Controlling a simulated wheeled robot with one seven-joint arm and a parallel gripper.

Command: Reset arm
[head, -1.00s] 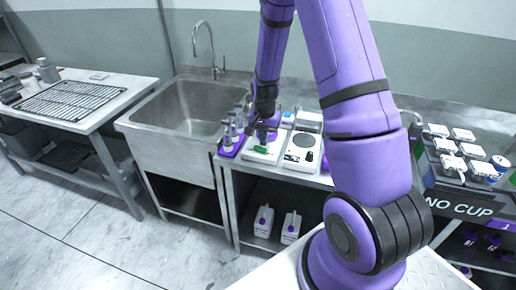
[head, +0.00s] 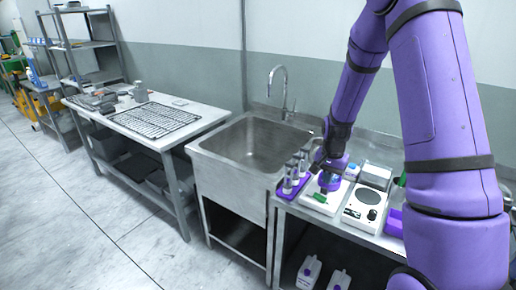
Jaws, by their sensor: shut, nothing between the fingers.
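My purple arm comes in from the upper right in the head view. Its dark gripper (head: 320,162) hangs low over the bench beside the sink, small and partly dark against the things behind it. The gripper looks shut and empty. Just beside and below it is a purple and blue object (head: 331,181) over a white flat device (head: 322,205), with a small green piece (head: 320,197) in front. I cannot tell whether the gripper touches the purple object.
A purple rack (head: 287,192) with several bottles stands left of the device. A white device with a dark round plate (head: 368,198) is to the right. The steel sink (head: 250,145) and a table with a wire rack (head: 158,120) lie left. Floor (head: 100,215) at left is clear.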

